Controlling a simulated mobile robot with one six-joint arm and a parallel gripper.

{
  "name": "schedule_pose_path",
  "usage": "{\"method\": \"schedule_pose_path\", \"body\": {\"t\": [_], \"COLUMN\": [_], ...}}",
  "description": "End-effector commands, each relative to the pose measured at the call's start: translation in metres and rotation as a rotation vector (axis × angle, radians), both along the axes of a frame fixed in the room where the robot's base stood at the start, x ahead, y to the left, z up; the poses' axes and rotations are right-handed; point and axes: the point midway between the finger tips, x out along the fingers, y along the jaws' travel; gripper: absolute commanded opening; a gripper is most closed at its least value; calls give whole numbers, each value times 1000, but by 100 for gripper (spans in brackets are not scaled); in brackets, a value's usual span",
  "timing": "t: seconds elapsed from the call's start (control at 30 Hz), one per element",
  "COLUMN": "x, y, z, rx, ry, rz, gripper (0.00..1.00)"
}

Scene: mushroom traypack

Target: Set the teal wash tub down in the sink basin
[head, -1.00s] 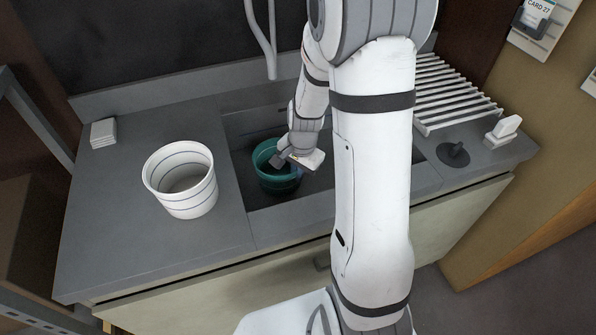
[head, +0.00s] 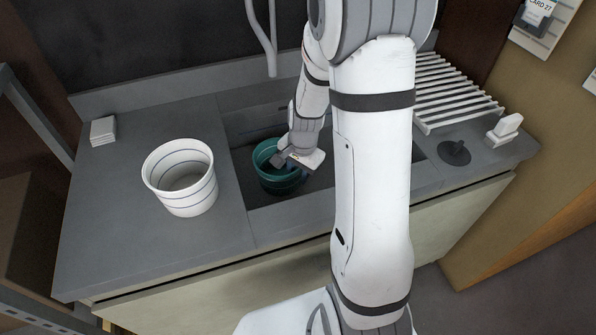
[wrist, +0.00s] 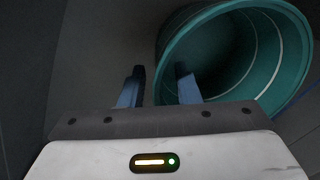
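The teal wash tub (head: 268,181) is down inside the sink basin (head: 318,193), near its left end, and looks upright. Its underside is hidden, so its contact with the basin floor cannot be seen. My gripper (wrist: 160,80) is at the tub's rim, on the right side in the head view. In the wrist view the tub (wrist: 290,62) fills the upper right. One finger is inside the tub and the other outside its wall. The fingers are apart, with a visible gap between the outer finger and the wall.
A white striped bucket (head: 188,197) stands on the counter (head: 110,215) left of the basin. A slatted drying rack (head: 440,88), a dark round plug (head: 454,153) and a white block (head: 503,129) are on the right. A faucet (head: 265,40) hangs over the basin's back.

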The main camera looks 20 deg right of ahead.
Motion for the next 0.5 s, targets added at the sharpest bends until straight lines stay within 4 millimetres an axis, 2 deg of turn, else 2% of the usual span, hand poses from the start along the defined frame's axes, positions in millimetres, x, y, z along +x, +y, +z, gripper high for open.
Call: {"method": "schedule_pose_path", "body": {"t": [0.13,0.5], "x": [0,-5], "y": [-1,-4], "z": [10,68], "rx": [0,0], "ry": [-4,-3], "rz": [0,0], "gripper": [29,29]}}
